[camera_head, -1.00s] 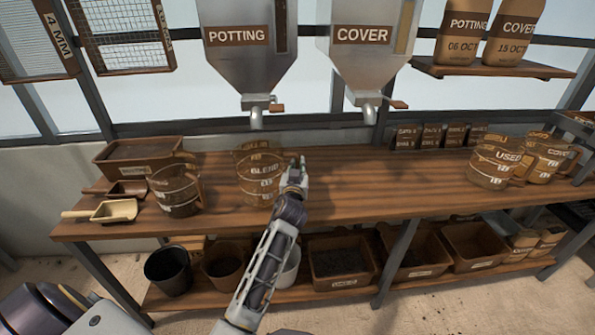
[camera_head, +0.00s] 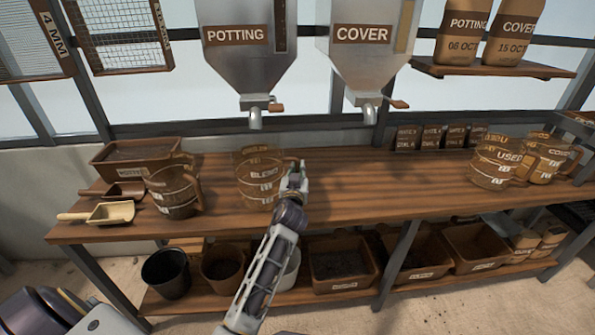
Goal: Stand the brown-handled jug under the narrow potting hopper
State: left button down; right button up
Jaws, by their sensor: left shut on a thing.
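The translucent brown jug marked BLEND (camera_head: 258,184) is upright at the bench, below the spout of the hopper labelled POTTING (camera_head: 247,62). Its base looks at or just above the bench top; I cannot tell if it touches. My left gripper (camera_head: 293,176) is at the jug's right side, shut on it where its handle would be. The hopper's spout (camera_head: 255,117) hangs clear above the jug's rim. My right gripper is not in view.
A second hopper labelled COVER (camera_head: 365,60) hangs to the right. Another jug (camera_head: 174,194), scoops and a soil tray (camera_head: 112,168) stand left. More jugs (camera_head: 492,168) stand right. Small packets (camera_head: 432,138) line the back. The bench (camera_head: 385,185) is clear in the middle.

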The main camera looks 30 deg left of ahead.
pick_arm(q)
jog(key=c, duration=1.5)
grip_release()
jog(key=shift+o, duration=0.2)
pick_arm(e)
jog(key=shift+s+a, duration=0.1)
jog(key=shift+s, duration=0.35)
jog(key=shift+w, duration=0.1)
